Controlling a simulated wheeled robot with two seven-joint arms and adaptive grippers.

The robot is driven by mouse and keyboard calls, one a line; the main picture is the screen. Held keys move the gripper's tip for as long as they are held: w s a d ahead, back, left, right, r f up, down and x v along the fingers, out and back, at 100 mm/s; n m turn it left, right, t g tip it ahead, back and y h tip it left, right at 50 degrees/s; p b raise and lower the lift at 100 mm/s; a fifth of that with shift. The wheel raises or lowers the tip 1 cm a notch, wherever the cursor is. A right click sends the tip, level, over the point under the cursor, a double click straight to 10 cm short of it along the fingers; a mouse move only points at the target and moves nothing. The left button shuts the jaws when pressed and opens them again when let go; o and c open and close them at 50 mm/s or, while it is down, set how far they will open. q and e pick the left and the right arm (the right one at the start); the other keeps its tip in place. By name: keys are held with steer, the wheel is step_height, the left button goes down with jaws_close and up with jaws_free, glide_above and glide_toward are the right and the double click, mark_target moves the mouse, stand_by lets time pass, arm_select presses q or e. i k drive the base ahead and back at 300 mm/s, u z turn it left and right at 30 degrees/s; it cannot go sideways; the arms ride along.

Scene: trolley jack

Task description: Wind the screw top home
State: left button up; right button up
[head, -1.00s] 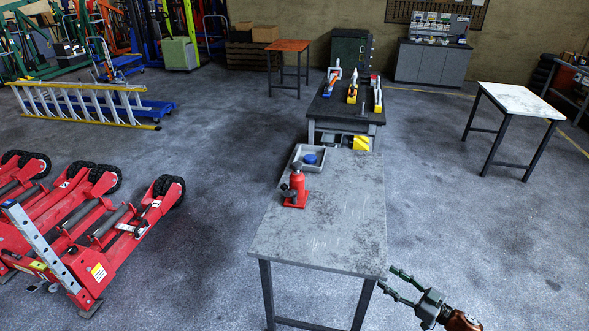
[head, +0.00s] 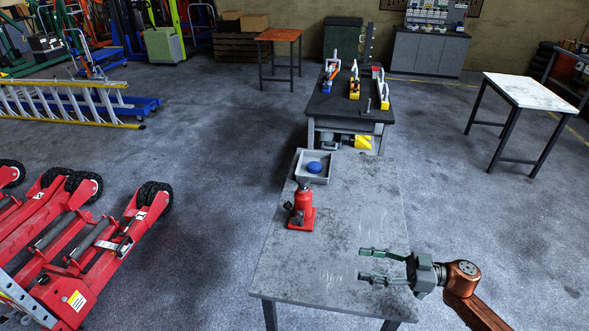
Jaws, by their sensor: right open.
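A red bottle jack (head: 301,207) stands upright on the grey worktable (head: 328,255), left of the table's middle. My right gripper (head: 365,265) reaches in from the right over the near right part of the table. Its two fingers are apart, point left and hold nothing. It is well clear of the jack, the tray and the cap. My left gripper is out of view.
A dark workbench (head: 348,107) with several tools stands just behind the table. Red trolley jacks (head: 75,240) stand on the floor at left. A white-topped table (head: 530,92) is at far right. The worktable's right half is bare apart from my gripper.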

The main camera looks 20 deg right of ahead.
mark_target(303, 182)
steer(key=i, duration=1.2)
